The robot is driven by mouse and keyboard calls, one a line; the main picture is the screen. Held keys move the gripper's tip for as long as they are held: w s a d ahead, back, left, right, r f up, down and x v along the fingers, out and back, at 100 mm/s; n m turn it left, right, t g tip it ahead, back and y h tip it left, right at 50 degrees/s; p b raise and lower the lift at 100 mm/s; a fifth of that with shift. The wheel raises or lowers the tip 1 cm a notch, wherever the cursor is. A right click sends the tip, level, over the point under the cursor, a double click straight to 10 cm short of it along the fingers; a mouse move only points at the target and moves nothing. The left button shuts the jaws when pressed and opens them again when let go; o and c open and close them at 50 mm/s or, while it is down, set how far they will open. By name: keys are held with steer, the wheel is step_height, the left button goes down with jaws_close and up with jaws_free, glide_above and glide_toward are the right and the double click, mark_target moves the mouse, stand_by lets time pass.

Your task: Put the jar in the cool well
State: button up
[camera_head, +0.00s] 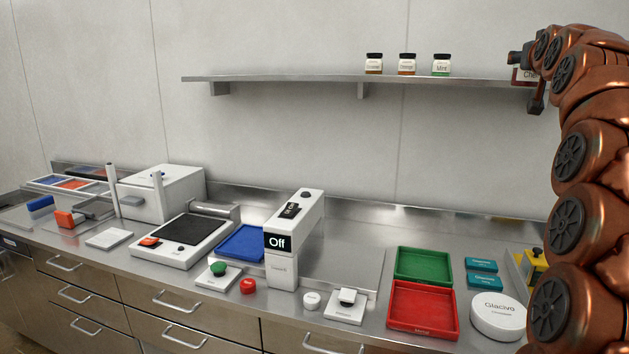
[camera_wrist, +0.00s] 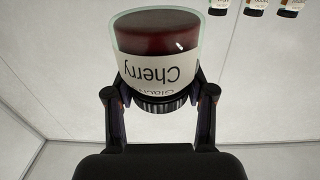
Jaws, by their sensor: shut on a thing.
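The jar (camera_wrist: 158,50), dark red with a white "Cherry" label, is between the two fingers of my gripper (camera_wrist: 158,102) in the wrist view, which shows it upside down. The fingers close on it near its dark ribbed lid. In the head view, my gripper (camera_head: 525,62) is at the right end of the wall shelf, and part of the jar's label (camera_head: 526,76) shows below the fingers. I cannot tell whether the jar touches the shelf. At the far left of the counter is a unit with blue and orange-red compartments (camera_head: 72,184); I cannot tell whether a cool well is there.
Several jars stand on the shelf (camera_head: 290,78), including Mint (camera_head: 441,64). Below are a green tray (camera_head: 424,252), a red tray (camera_head: 392,312), a round white Glacivo container (camera_head: 498,320) and a white device reading Off (camera_head: 279,243). The air above the counter is clear.

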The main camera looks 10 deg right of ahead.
steer(key=w+a+f+n+t+y, duration=0.1)
steer(key=w+a+f+n+y, duration=0.1)
steer(key=w+a+f, duration=0.8)
steer(key=w+a+f+n+t+y, duration=0.1)
steer(key=w+a+f+y, duration=0.1)
steer(key=w+a+f, duration=0.8)
steer(key=s+a+f+n+y, duration=0.1)
steer(key=s+a+f+y, duration=0.1)
steer(key=a+f, duration=0.8)
steer(key=s+a+f+n+y, duration=0.2)
steer(key=a+f+y, duration=0.1)
steer(key=a+f, duration=0.7)
step_height(320, 180, down, 4)
steer(key=shift+s+a+f+t, duration=0.1)
steer(key=shift+s+a+t, duration=0.2)
steer(key=shift+s+a, duration=0.05)
